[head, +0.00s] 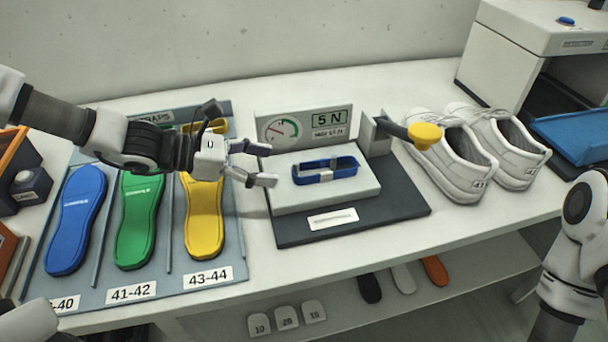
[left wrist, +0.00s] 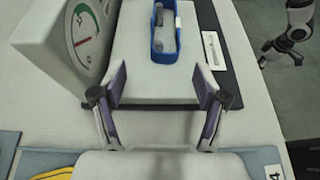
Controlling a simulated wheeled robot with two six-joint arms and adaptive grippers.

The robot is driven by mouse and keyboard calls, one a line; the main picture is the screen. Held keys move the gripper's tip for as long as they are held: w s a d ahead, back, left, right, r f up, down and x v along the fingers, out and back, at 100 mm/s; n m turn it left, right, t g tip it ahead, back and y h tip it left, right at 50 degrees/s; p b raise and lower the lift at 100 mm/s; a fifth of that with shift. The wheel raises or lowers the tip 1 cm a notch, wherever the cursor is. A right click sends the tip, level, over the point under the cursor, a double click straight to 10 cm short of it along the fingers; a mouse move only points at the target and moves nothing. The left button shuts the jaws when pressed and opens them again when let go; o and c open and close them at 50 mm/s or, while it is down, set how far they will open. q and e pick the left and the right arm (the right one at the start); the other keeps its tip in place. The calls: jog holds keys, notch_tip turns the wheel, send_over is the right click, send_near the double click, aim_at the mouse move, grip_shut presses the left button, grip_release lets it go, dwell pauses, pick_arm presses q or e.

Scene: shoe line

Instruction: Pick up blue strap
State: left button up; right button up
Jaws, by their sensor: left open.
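The blue strap (head: 326,169) is a closed loop with a pale buckle. It lies on the white block of the gauge fixture (head: 400,207) in the head view. It also shows at the top of the left wrist view (left wrist: 163,49). My left gripper (head: 268,165) is open and empty, to the left of the strap and apart from it. In the left wrist view its two fingers (left wrist: 163,88) stand apart, with the strap ahead between their lines. My right arm shows at the right edge of the head view, but its gripper is not visible.
A gauge panel (head: 305,127) stands behind the strap, and a yellow-knobbed lever (head: 424,134) is to its right. White shoes (head: 455,160) stand further right. Blue, green and yellow insoles (head: 205,215) lie on a grey mat at left. A lower shelf (head: 350,308) holds small pieces.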

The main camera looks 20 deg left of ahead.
aim_at(299, 169)
pick_arm(q)
jog(key=shift+w+d+f+b, duration=0.15)
jog(key=shift+d+b, duration=0.15)
jog(key=shift+d, duration=0.35)
jog(key=shift+w+d+f+b, duration=0.1)
jog(key=shift+d+b, duration=0.15)
jog(key=shift+d, duration=0.35)
jog(key=x, duration=0.4)
jog(key=shift+w+f+b, duration=0.15)
jog(key=shift+w+b, duration=0.05)
jog(key=shift+b, duration=0.2)
jog(key=shift+w+d, duration=0.1)
jog(key=shift+d, duration=0.2)
jog(key=shift+a, duration=0.1)
jog(key=c, duration=1.3)
